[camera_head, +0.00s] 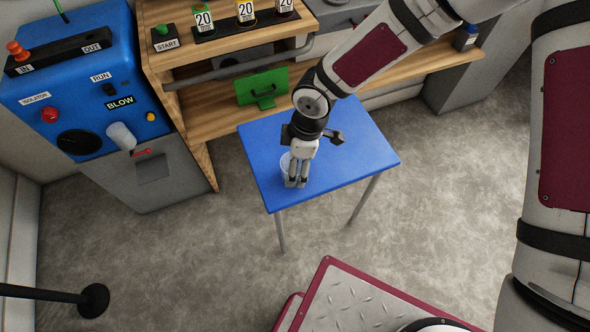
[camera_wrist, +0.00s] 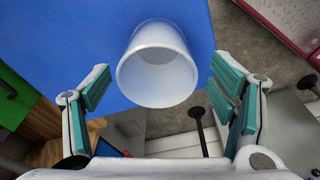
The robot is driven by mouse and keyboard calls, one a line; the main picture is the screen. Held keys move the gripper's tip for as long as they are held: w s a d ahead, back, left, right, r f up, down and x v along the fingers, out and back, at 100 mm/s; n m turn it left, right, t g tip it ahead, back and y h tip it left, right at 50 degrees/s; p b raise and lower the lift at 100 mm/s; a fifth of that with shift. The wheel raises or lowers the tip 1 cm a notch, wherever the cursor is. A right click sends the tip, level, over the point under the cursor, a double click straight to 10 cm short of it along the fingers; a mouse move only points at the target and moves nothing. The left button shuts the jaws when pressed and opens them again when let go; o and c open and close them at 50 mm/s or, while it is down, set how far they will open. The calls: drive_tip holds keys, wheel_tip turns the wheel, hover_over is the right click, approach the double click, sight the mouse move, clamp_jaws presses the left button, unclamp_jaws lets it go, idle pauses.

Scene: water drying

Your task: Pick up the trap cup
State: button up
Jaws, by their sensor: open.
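The trap cup is a translucent white cup. In the wrist view the cup (camera_wrist: 158,75) lies between and just ahead of the two fingers, its rim facing the camera. In the head view the cup (camera_head: 285,163) stands on the blue table (camera_head: 350,155), mostly hidden behind my gripper. My gripper (camera_head: 296,183) is low over the table's left part, at the cup. In the wrist view my gripper (camera_wrist: 160,92) is open, its teal pads on either side of the cup with a gap visible on both sides. I see no contact.
A blue machine (camera_head: 80,75) with IN, OUT, RUN and BLOW labels stands at the left. A wooden bench (camera_head: 200,110) with a green panel (camera_head: 262,87) and several labelled bottles is behind the table. The table's right part is clear.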

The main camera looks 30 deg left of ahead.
drive_tip(key=f, duration=0.4)
drive_tip(key=shift+s+a+f+b, duration=0.1)
drive_tip(key=shift+a+f+b, duration=0.15)
drive_tip(key=shift+a+b, duration=0.15)
drive_tip(key=c, duration=1.1)
drive_tip(key=shift+r, duration=0.1)
drive_tip(key=shift+c, duration=0.2)
